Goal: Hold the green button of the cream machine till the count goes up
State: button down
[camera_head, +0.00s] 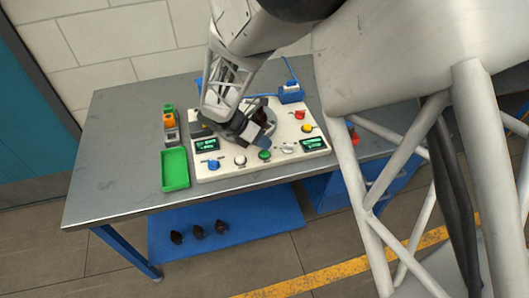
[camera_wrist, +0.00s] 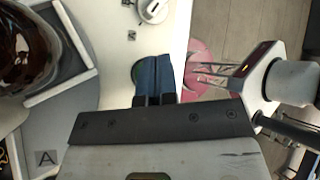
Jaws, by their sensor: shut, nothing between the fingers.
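The cream machine (camera_head: 225,170) lies on the grey table, with knobs, coloured buttons and two green-lit displays (camera_head: 205,144) (camera_head: 312,143). Its green button (camera_head: 264,155) is near the front edge, between a white knob (camera_head: 240,160) and a small grey-white control. My gripper (camera_head: 264,141) is over the machine, just behind the green button in the head view. Its blue fingers are together and empty in the wrist view (camera_wrist: 153,78). They hide most of what lies beneath them; I cannot tell whether they touch the button. The digits on the displays are too small to read.
A green tray (camera_head: 174,170) and green and orange blocks (camera_head: 169,119) are left of the machine. An amber bottle (camera_wrist: 25,45) stands close to my gripper in the wrist view. Three dark bottles (camera_head: 198,232) are on the blue lower shelf (camera_head: 260,218). The table's left end is bare.

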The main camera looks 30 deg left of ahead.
aim_at(264, 151)
jog(key=shift+r, duration=0.2)
jog(key=shift+r, duration=2.3)
